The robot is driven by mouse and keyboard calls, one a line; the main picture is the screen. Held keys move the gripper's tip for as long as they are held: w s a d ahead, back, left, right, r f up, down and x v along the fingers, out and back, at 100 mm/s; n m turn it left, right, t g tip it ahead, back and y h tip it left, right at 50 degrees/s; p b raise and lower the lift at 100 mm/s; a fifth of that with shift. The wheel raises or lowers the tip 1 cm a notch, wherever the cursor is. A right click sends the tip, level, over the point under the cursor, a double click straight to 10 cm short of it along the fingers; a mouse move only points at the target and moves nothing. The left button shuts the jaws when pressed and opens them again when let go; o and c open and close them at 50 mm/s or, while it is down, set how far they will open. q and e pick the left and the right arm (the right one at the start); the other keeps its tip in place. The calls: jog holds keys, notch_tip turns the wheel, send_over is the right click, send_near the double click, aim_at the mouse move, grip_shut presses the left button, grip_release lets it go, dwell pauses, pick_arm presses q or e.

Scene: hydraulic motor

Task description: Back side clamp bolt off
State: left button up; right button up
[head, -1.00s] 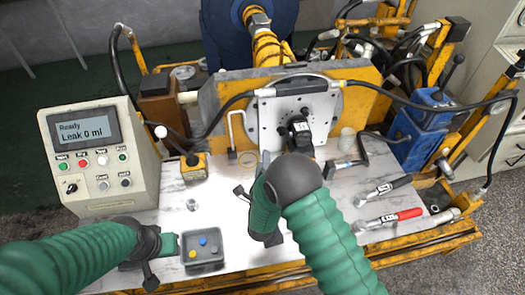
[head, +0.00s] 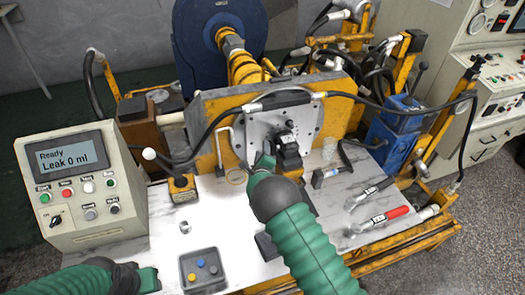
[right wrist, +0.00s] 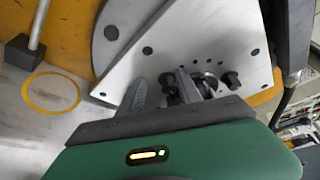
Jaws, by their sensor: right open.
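A grey metal plate (head: 258,128) stands upright on the yellow-edged fixture, with a black block (head: 288,158) on its front. In the right wrist view the plate (right wrist: 205,40) shows several holes and dark bolt heads or knobs (right wrist: 230,79). I cannot tell which one is the back side clamp bolt. My right gripper (head: 264,162) is close to the plate's lower left part. In the right wrist view its jaws (right wrist: 162,85) are open, with a dark part behind and between them. My left gripper (head: 148,280) is at the lower left, its jaws unclear.
A control box (head: 80,185) reading "Leak 0 ml" stands at left. A grey tray (head: 202,270) with coloured pieces is in front. Two torque tools (head: 385,220) lie at right. A black hose (head: 400,108) arches over the fixture. A yellow ring (head: 236,177) lies on the bench.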

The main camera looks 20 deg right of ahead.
jog(key=d, duration=0.3)
jog(key=shift+w+d+f, duration=0.25)
jog(key=shift+d+f, duration=0.05)
jog(key=shift+d, duration=0.05)
jog(key=shift+s+a+r, duration=0.1)
jog(key=shift+s, duration=0.05)
jog(key=c, duration=0.3)
jog(key=shift+a, duration=0.3)
jog(key=c, duration=0.3)
jog(key=shift+a, duration=0.45)
grip_shut()
pick_arm(q)
jog(key=shift+s+d+r, duration=0.1)
jog(key=shift+d+r, duration=0.05)
jog(key=shift+d, duration=0.45)
jog(key=shift+d+r, duration=0.1)
jog(key=shift+d, duration=0.5)
pick_arm(e)
jog(key=shift+d, duration=0.3)
